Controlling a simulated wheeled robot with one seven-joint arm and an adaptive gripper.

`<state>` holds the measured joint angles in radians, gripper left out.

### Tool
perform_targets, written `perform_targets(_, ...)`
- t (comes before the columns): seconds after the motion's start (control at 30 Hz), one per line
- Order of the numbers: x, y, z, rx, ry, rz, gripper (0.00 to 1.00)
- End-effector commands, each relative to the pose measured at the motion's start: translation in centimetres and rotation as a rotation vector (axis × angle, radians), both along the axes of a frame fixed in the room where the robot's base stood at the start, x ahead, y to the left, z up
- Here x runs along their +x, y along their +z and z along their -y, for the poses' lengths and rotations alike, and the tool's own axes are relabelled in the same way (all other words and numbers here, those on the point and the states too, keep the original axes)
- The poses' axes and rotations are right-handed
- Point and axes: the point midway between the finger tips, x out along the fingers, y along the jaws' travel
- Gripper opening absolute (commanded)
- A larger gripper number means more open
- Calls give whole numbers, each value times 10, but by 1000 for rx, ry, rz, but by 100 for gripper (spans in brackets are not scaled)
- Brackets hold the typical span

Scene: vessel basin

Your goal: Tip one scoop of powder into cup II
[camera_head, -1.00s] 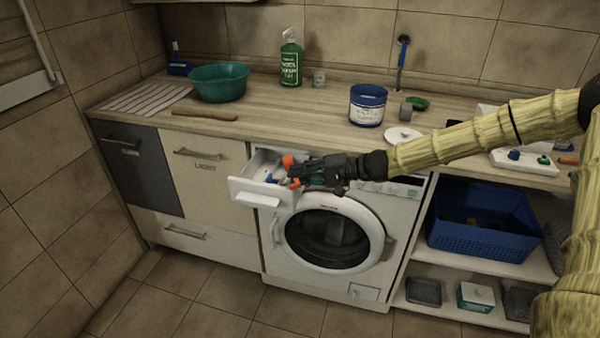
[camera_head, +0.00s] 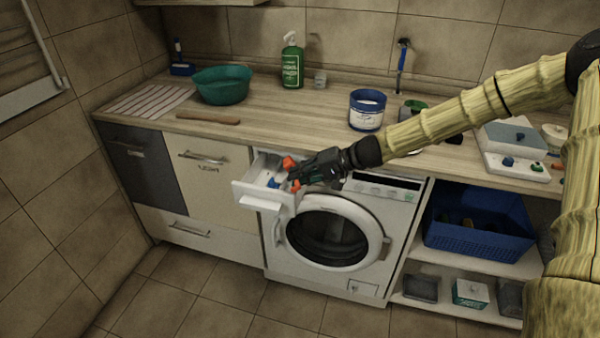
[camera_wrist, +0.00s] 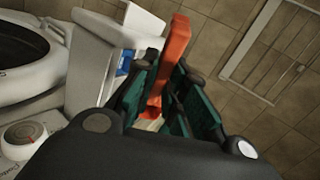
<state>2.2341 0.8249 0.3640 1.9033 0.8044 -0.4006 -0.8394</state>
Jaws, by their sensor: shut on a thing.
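My gripper (camera_head: 297,178) is over the open drawer (camera_head: 262,202) of the washing machine. It is shut on an orange scoop (camera_head: 289,163). In the wrist view, the scoop (camera_wrist: 175,50) shows as a long orange piece between the dark green fingers (camera_wrist: 165,95); its bowl and any powder in it cannot be made out. The white drawer (camera_wrist: 105,40) lies beside the fingers there, with a blue part (camera_wrist: 124,62) inside. The drawer's blue part (camera_head: 272,182) also shows in the head view. No cup marking is readable. An open blue and white tub (camera_head: 366,117) stands on the counter.
A green bowl (camera_head: 221,85), green bottle (camera_head: 292,65) and small clear cup (camera_head: 320,79) stand at the back of the counter. The washing machine door (camera_head: 334,240) is below the drawer. A blue basket (camera_head: 478,240) sits on the right shelf. The floor in front is clear.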

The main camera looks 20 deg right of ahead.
Motion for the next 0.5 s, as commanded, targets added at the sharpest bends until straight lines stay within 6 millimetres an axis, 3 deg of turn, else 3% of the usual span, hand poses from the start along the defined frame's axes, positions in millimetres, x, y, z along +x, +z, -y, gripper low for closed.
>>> perform_targets(0.5,0,13,-2,-142,16,-18,0)
